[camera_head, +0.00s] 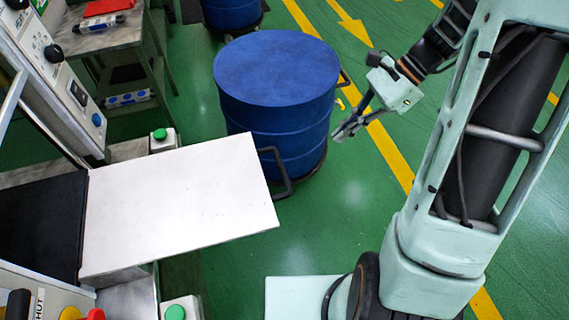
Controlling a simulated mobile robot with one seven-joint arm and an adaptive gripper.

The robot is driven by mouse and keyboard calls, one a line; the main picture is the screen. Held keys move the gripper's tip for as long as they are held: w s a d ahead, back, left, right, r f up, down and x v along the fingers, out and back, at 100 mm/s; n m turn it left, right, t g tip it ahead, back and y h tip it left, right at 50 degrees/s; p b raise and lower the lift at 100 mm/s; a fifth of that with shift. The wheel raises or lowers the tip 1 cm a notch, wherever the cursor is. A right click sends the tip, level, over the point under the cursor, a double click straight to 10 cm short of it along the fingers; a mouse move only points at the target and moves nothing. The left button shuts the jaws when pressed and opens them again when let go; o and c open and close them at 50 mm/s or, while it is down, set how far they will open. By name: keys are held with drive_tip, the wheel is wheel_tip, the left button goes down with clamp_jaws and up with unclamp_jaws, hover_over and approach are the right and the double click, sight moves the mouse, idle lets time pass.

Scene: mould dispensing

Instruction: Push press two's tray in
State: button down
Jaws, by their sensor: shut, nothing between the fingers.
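The press tray (185,200) is a flat white plate on the left, extending out from a dark opening in the press (45,225). I cannot read a press number in this view. A black handle (277,172) shows at the tray's right edge, in front of the drum. My gripper (345,131) is at the upper right of the tray, above the floor and apart from the tray and handle. Its fingers are together with nothing between them.
A blue drum (277,70) stands behind the tray, close to it. Green buttons (160,134) sit on boxes beside the tray, with another at the front (175,312). A workbench (105,40) stands at the back left. Green floor (350,215) is clear right of the tray.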

drive_tip(key=s+a+r+x, duration=0.1)
drive_tip(key=s+a+x, duration=0.1)
drive_tip(key=x, duration=1.1)
drive_tip(key=shift+r, duration=0.25)
drive_tip(key=shift+a, duration=0.15)
